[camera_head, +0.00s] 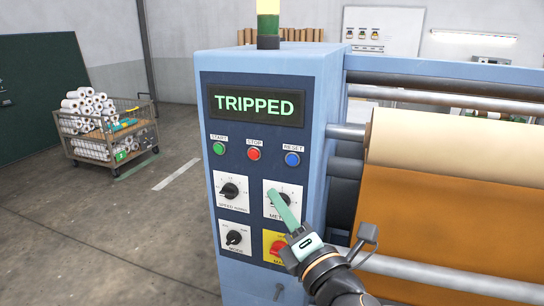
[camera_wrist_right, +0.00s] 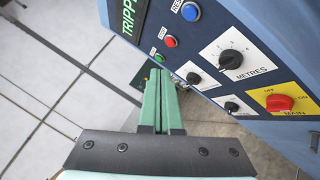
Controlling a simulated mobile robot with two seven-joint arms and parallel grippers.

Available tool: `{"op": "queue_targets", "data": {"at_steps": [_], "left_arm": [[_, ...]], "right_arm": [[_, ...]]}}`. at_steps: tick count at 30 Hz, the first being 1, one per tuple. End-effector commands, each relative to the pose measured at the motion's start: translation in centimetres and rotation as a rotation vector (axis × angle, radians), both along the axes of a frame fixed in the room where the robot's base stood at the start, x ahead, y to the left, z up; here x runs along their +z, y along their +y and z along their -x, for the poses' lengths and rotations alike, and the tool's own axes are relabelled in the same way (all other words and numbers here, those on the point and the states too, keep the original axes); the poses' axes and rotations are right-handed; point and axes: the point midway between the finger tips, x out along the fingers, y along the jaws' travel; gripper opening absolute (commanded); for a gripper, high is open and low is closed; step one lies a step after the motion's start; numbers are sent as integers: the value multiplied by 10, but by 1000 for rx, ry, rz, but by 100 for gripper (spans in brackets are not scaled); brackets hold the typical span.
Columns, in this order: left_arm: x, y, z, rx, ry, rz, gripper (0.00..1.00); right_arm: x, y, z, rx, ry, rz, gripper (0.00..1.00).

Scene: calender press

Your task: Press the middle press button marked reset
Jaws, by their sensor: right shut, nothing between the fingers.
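The blue button (camera_head: 292,159) labelled RESET is the rightmost of three on the press panel; it also shows at the top of the wrist view (camera_wrist_right: 191,12). The red STOP button (camera_head: 253,154) is in the middle and the green START button (camera_head: 219,148) is on the left. My right gripper (camera_head: 273,195), with green fingers, is shut and empty. In the head view its tips overlap the METRES dial area, below the buttons. In the wrist view the tips (camera_wrist_right: 159,74) appear left of the panel, apart from RESET. My left gripper is not in view.
The display (camera_head: 257,105) reads TRIPPED. Below the buttons are black dials (camera_head: 230,190) and a red-and-yellow MAIN switch (camera_wrist_right: 278,102). Rollers with an orange-brown sheet (camera_head: 450,220) stand to the right. A cart of white rolls (camera_head: 110,140) stands at the left on open floor.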

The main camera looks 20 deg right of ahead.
Motion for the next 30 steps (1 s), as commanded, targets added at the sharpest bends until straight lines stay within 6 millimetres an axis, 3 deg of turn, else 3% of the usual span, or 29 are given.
{"op": "queue_targets", "data": {"at_steps": [4,17,30], "left_arm": [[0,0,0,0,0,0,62],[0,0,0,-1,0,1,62],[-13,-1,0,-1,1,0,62]], "right_arm": [[15,-3,3,-19,-49,52,0],[16,-4,2,-22,-53,58,0],[15,-33,-40,-24,-54,60,0]]}}
